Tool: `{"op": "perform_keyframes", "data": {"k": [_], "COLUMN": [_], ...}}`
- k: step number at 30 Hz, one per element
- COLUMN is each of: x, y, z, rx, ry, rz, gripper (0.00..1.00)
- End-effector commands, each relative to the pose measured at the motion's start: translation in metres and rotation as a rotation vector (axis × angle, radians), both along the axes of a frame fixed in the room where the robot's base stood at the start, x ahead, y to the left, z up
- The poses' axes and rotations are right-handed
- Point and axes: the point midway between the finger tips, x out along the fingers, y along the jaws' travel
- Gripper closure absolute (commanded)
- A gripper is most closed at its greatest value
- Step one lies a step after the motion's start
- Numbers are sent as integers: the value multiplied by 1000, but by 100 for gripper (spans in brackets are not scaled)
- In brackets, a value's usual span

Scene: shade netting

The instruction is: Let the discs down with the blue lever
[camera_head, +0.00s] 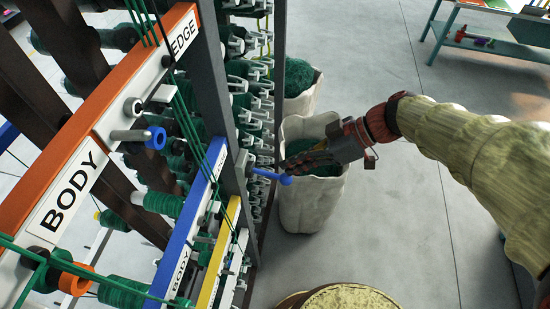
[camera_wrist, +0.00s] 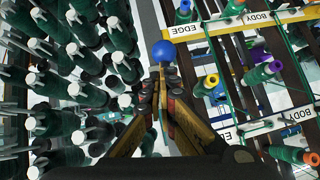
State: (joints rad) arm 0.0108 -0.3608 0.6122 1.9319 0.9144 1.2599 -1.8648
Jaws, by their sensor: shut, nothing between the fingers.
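The blue lever (camera_head: 268,174) sticks out to the right from the grey upright of the frame, ending in a round blue knob. My gripper (camera_head: 284,164) comes in from the right and is shut, with its fingertips close by the knob. In the wrist view the blue knob (camera_wrist: 164,50) is just beyond the tips of my gripper (camera_wrist: 161,80). I cannot tell whether the fingers touch the lever. The fingers hold nothing. Rows of pale tension fittings (camera_head: 238,100) with green yarn run up the rack; I cannot single out the discs for certain.
Orange, blue (camera_head: 187,230) and yellow (camera_head: 219,250) rails with labels and green yarn stand at left. White bins (camera_head: 310,200) with green yarn stand behind my gripper. A round tan lid (camera_head: 345,298) is at the bottom. The floor at right is open, with a teal bench (camera_head: 500,45) beyond.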

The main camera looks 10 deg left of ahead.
Motion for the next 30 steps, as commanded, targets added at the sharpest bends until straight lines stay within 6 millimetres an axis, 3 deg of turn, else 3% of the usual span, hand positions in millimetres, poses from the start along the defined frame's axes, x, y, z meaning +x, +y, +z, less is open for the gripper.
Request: {"op": "perform_keyframes", "data": {"k": [1, 6, 30], "x": [0, 0, -1], "y": [-1, -3, -4], "z": [-10, -16, -23], "rx": [23, 96, 99], "ry": [0, -5, -6], "rz": [-3, -2, 0], "gripper": [100, 100, 100]}}
